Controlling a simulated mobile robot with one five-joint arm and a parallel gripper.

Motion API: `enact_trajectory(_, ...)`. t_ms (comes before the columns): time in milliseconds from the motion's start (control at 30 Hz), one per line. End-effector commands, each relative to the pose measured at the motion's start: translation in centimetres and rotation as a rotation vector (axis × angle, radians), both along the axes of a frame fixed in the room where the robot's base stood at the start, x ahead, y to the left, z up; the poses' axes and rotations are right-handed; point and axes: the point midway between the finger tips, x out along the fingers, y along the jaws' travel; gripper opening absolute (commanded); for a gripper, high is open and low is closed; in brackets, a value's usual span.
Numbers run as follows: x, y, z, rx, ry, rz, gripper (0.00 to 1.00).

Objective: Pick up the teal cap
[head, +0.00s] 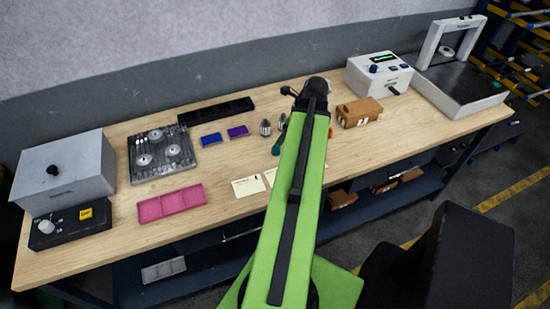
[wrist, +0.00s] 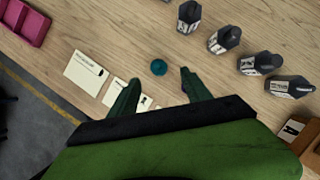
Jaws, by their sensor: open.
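The teal cap (wrist: 159,67) is a small round disc lying on the wooden bench in the wrist view. My gripper (wrist: 159,78) is open, with one dark green finger to the left of the cap and one to the right. The cap shows just beyond the line between the fingertips, and neither finger visibly touches it. I cannot tell how high the fingers are above the bench. In the head view my green arm covers most of this spot, and I cannot make out the cap there.
Several grey metal pieces with labels (wrist: 224,38) stand right of the cap. Paper cards (wrist: 88,72) lie to its left. A pink tray (head: 170,203), blue and purple bins (head: 211,140), a brown bin (head: 359,112) and a white device (head: 379,75) stand on the bench.

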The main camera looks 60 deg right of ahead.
Motion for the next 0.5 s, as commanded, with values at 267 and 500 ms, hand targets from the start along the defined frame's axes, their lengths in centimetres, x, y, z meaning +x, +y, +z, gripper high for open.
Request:
enact_trajectory(267,1.5,0.3,-3.2,0.001,0.000,0.004,0.57)
enact_trajectory(500,2.2,0.7,-5.5,0.000,0.000,0.005,0.57)
